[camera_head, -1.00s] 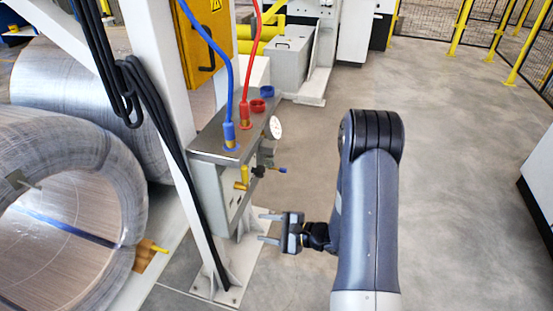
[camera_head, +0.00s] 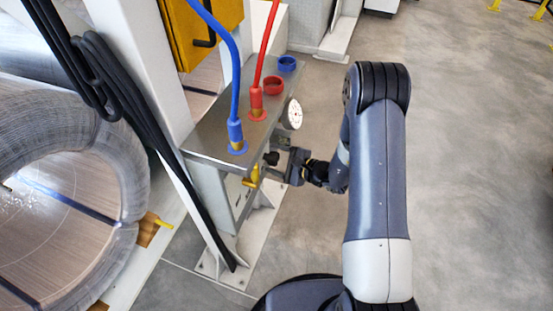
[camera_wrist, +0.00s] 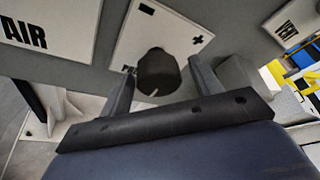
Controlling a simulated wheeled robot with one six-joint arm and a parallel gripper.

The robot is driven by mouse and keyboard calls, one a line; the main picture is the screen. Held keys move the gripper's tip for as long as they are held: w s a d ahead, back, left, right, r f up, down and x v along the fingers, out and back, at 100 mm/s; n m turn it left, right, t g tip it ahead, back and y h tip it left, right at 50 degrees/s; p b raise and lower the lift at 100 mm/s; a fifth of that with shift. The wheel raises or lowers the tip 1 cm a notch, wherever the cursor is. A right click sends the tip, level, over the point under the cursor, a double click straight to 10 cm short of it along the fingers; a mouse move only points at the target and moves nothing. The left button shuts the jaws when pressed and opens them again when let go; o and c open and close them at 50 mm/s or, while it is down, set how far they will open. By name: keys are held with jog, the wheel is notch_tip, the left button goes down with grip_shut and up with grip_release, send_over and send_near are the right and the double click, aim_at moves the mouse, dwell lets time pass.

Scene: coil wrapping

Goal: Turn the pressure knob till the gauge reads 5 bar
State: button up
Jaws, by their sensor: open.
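The dark pressure knob (camera_wrist: 158,74) sits on a white plate with plus and minus marks in the wrist view, with a light pointer line on its lower edge. My gripper (camera_wrist: 158,80) is open, with one finger to the left and one to the right of the knob. Whether a finger touches it, I cannot tell. In the head view my gripper (camera_head: 278,168) is at the panel's right face, beside a small dark knob (camera_head: 271,158). The round gauge (camera_head: 293,114) is above it, seen at a slant; its reading is too small to tell.
A yellow valve handle (camera_head: 252,177) is just left of my gripper. Blue (camera_head: 236,133) and red (camera_head: 257,98) hoses plug into the panel's top (camera_head: 205,132). A large wire coil (camera_head: 125,170) stands at the left.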

jog(key=shift+c, duration=0.4)
jog(key=c, duration=0.9)
jog(key=m+g, duration=0.1)
jog(key=m, duration=0.1)
jog(key=shift+m+g, duration=0.4)
jog(key=shift+s+f+m+g+y+p, duration=0.15)
jog(key=shift+m+g+y+p, duration=0.25)
jog(key=shift+m+g+p, duration=0.85)
jog(key=shift+m+b, duration=0.45)
jog(key=shift+b, duration=0.1)
